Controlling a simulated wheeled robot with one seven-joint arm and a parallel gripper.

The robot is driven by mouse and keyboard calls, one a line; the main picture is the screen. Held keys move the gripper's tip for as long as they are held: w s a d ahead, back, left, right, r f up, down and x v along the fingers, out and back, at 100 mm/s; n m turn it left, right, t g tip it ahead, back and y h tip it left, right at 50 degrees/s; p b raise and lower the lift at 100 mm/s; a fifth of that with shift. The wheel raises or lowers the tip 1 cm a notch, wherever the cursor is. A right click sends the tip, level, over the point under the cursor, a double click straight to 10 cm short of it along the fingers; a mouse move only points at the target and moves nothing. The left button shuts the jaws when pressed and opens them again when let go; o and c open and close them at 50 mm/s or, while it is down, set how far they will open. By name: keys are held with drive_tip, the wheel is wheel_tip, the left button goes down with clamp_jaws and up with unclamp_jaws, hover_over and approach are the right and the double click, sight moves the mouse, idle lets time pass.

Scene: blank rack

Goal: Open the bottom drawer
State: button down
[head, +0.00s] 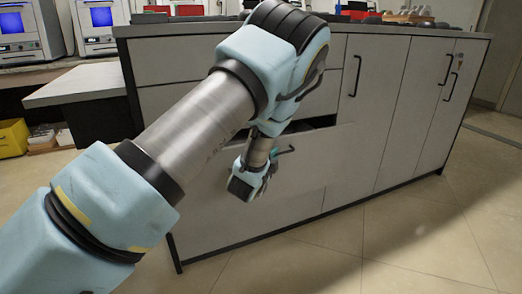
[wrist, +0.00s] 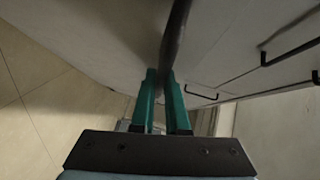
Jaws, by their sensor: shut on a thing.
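The grey bottom drawer (head: 310,165) is in the front of the long cabinet. A dark gap (head: 323,121) shows above its front panel, so it stands partly open. My gripper (head: 283,152) is in front of this panel. The handle's far end and the left part of the drawer front are hidden by my arm in the head view.
The cabinet has tall doors (head: 410,115) with dark handles at the right and upper drawers (head: 170,62) at the left. Tiled floor (head: 400,240) in front is clear. A yellow bin (head: 12,138) stands at the far left beside a lower bench (head: 80,86).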

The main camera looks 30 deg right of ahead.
drive_tip(key=s+a, duration=0.2)
drive_tip(key=s, duration=1.3)
drive_tip(key=c, duration=1.2)
unclamp_jaws()
drive_tip(key=shift+d, duration=0.1)
drive_tip(key=p+v, duration=0.2)
drive_tip(key=v, duration=0.8)
drive_tip(key=shift+s+a, duration=0.25)
drive_tip(key=shift+a, duration=0.05)
drive_tip(key=shift+w, duration=0.1)
